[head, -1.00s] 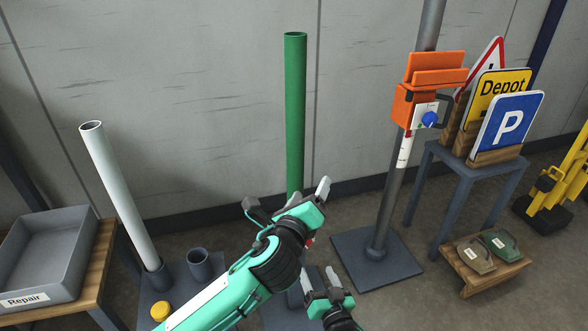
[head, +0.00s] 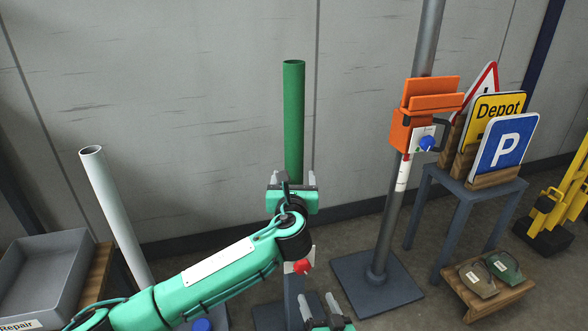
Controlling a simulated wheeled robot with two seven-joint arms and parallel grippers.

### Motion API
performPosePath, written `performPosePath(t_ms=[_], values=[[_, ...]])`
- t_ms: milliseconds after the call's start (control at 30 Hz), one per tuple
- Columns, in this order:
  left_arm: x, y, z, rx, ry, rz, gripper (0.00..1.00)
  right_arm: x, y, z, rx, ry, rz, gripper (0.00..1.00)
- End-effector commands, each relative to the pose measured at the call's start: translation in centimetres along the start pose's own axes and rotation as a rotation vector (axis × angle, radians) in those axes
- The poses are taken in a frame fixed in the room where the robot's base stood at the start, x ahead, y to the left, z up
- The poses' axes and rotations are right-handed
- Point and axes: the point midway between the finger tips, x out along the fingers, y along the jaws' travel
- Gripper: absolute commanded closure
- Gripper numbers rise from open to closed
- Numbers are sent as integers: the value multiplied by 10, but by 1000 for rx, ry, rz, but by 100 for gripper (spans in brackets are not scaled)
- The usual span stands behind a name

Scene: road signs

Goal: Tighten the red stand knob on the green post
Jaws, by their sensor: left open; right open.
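The green post (head: 294,110) stands upright in the middle of the head view. The red knob (head: 302,267) is low on its stand, at the right side of a pale patch, and is in plain sight. My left gripper (head: 292,179) is open at the lower part of the post, above the knob, with one finger on each side of the post in the picture. I cannot tell whether it touches the post. My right gripper (head: 318,305) is open at the bottom edge, just below the knob and apart from it. My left arm hides part of the stand.
A pale post (head: 112,205) leans at left, near a grey Repair tray (head: 50,262). A blue knob (head: 202,325) shows at the bottom edge. At right stand a grey pole with an orange box (head: 408,130) and a table with signs (head: 503,150).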

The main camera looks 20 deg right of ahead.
Motion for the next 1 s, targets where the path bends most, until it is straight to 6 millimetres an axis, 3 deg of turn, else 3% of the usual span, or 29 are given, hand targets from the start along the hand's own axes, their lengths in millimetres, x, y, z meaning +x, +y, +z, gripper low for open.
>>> performPosePath(t_ms=[200, 400, 833, 1000], values=[[34, 0, 0, 0, 1, 1, 32, 0, 0, 0, 0, 0, 0, 35], [53, -1, 0, -1, 0, -1, 32, 0, 0, 0, 0, 0, 0, 35], [59, 0, 0, -2, 1, -1, 32, 0, 0, 0, 0, 0, 0, 35], [59, 0, 0, -2, 1, -1, 65, 0, 0, 0, 0, 0, 0, 35]])
